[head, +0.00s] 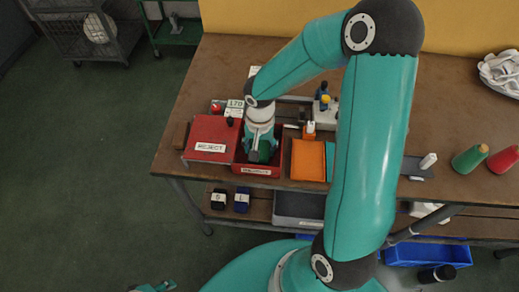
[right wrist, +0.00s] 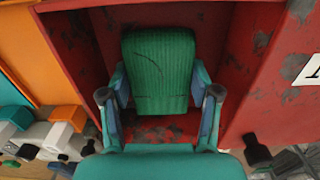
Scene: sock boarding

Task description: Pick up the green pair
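The green pair (right wrist: 160,70), a ribbed folded bundle, lies in an open red bin (head: 271,171) on the workbench. In the head view the green pair (head: 263,152) is partly hidden by my right gripper (head: 262,155), which reaches down into the bin. In the right wrist view my right gripper (right wrist: 160,92) has one finger on each side of the pair, with the pads at or very near its edges. I cannot tell whether they press on it. A small teal part of my left gripper (head: 153,287) shows at the bottom edge, its fingers unclear.
A red box labelled REJECT (head: 208,139) stands left of the bin, and an orange bin (head: 307,160) stands right. The wall is behind. The floor at left is mostly clear.

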